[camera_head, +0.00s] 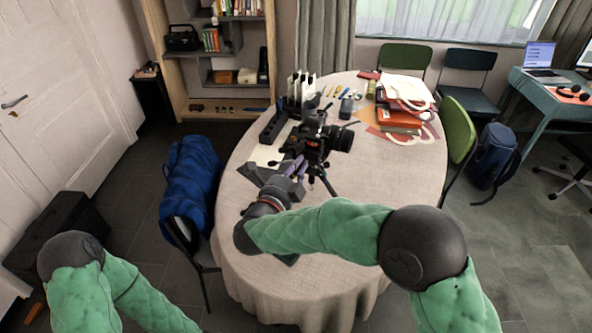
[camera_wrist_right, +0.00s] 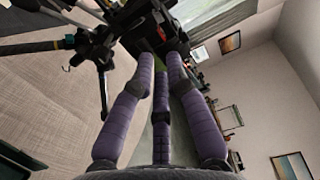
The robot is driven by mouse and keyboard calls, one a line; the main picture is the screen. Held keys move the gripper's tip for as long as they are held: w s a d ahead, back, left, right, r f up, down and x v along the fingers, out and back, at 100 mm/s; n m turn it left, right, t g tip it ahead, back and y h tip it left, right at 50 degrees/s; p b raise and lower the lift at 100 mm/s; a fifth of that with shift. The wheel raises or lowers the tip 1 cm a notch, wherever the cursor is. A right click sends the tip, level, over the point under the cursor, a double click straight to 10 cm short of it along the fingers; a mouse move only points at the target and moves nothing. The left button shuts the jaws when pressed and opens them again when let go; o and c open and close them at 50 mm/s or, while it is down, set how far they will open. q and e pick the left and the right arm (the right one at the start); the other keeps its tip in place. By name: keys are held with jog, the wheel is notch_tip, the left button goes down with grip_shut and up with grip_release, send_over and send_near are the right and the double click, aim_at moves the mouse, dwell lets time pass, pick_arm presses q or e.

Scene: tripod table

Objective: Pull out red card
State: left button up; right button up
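A black camera (camera_head: 322,140) stands on a small black tripod (camera_head: 322,178) on the round table. My right gripper (camera_head: 298,168) reaches its left side. In the right wrist view, the purple fingers (camera_wrist_right: 159,62) point at the camera's dark body (camera_wrist_right: 146,20). A gap shows between the fingertips, and nothing is clearly held between them. A small red patch (camera_wrist_right: 161,33) shows on the dark body just beyond the tips. It may be the red card; I cannot tell whether the fingers touch it. My left gripper is out of view.
The round table (camera_head: 400,180) bears a black rack with white panels (camera_head: 298,90), small items, red and orange folders (camera_head: 398,120) and a white bag (camera_head: 408,88). A chair with a blue jacket (camera_head: 190,180) stands at left. The table's right front is clear.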

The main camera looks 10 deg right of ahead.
aim_at(312, 145)
jog(key=shift+x, duration=1.9)
jog(key=shift+b+x, duration=0.4)
jog(key=shift+x, duration=1)
jog(key=shift+w+d+r, duration=0.1)
jog(key=shift+w+d, duration=0.2)
jog(key=shift+w, duration=0.1)
jog(key=shift+d, duration=0.1)
grip_shut()
jog(key=shift+s+a+b, duration=0.3)
jog(key=shift+s+a, duration=0.1)
jog(key=shift+v, duration=2.55)
